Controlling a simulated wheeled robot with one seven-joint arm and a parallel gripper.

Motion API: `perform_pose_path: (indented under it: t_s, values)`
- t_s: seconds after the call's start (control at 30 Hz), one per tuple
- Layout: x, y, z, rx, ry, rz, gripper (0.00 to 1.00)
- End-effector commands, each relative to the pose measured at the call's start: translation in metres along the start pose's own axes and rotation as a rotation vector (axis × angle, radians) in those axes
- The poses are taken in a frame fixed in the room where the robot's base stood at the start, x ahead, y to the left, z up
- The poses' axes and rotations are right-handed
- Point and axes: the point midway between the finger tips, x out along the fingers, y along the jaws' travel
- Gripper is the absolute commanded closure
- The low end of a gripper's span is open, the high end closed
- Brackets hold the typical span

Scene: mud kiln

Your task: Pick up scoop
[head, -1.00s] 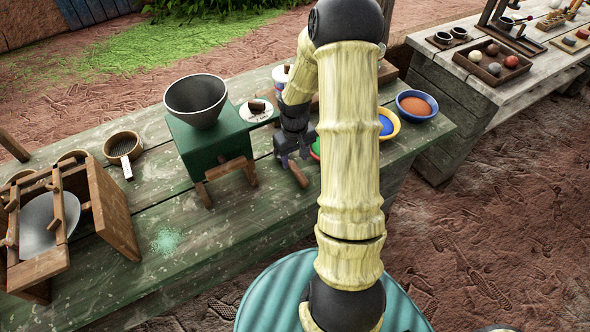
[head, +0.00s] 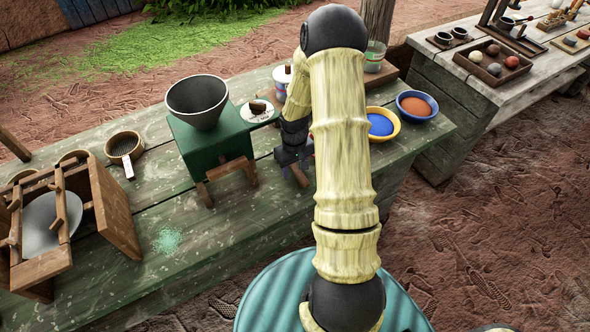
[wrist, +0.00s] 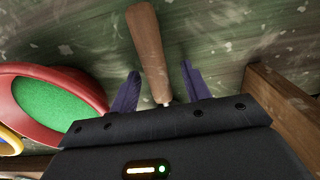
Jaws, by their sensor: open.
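The scoop's wooden handle (wrist: 148,45) shows in the wrist view, lying on the green-grey table and running between the two fingers. Its lower end and the scoop's head are hidden behind my gripper's dark body. My gripper (wrist: 157,88) is open, with one purple finger on each side of the handle and a gap on both sides.
A red bowl of green powder (wrist: 97,83) sits close left of my gripper in the wrist view. A wooden piece (wrist: 285,105) stands close right. The head view shows a green mill (head: 215,145), a blue-powder bowl (head: 397,124) and an orange-powder bowl (head: 432,106).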

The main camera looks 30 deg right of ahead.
Motion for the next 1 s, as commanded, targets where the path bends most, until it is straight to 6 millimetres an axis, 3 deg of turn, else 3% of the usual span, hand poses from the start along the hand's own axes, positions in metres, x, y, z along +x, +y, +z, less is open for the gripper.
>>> perform_pose_path:
  t_s: [0.27, 0.53, 0.83, 1.0]
  values:
    - [0.000, 0.001, 0.001, 0.002, 0.000, 0.000, 0.53]
    - [0.000, 0.001, 0.000, 0.001, 0.000, 0.000, 1.00]
    - [-0.002, 0.000, 0.000, 0.000, 0.000, 0.000, 1.00]
    - [-0.012, 0.002, 0.000, 0.002, 0.002, 0.001, 1.00]
